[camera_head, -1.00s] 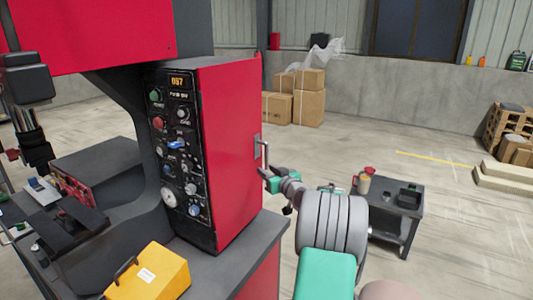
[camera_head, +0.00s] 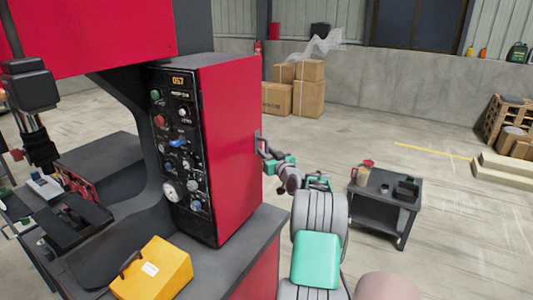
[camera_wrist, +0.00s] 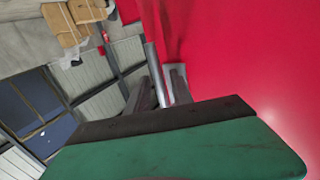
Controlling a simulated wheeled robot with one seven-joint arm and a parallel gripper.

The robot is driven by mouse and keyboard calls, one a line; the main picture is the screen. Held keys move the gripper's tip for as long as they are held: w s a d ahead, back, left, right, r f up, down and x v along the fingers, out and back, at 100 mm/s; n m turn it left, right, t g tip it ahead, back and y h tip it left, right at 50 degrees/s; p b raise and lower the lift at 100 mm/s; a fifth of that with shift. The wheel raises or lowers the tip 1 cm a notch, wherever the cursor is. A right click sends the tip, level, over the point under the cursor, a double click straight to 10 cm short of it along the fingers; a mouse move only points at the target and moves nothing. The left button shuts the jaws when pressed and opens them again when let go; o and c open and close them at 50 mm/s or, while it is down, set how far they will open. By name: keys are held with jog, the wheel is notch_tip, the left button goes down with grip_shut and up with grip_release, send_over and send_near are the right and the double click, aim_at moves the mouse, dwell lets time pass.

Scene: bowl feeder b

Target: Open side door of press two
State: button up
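The side door (camera_head: 230,150) is the tall red panel on the right of the press's control box. It looks shut, flush with the box. Its handle (camera_head: 259,143) is on the door's right edge; in the wrist view it is a silver bar (camera_wrist: 152,62) standing off the red door (camera_wrist: 240,60). My gripper (camera_head: 266,158) is at the handle. In the wrist view its two dark fingers (camera_wrist: 161,90) are close on either side of the bar. I cannot tell whether they press on it. The green gripper body hides the lower part of that view.
A dark side table (camera_head: 385,200) with small items stands on the floor right of my arm. A yellow box (camera_head: 152,270) sits on the press bench in front of the control box. Cardboard boxes (camera_head: 305,90) stand by the far wall. The floor right of the door looks clear as far as the table.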

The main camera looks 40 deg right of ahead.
grip_shut()
dwell(1.1)
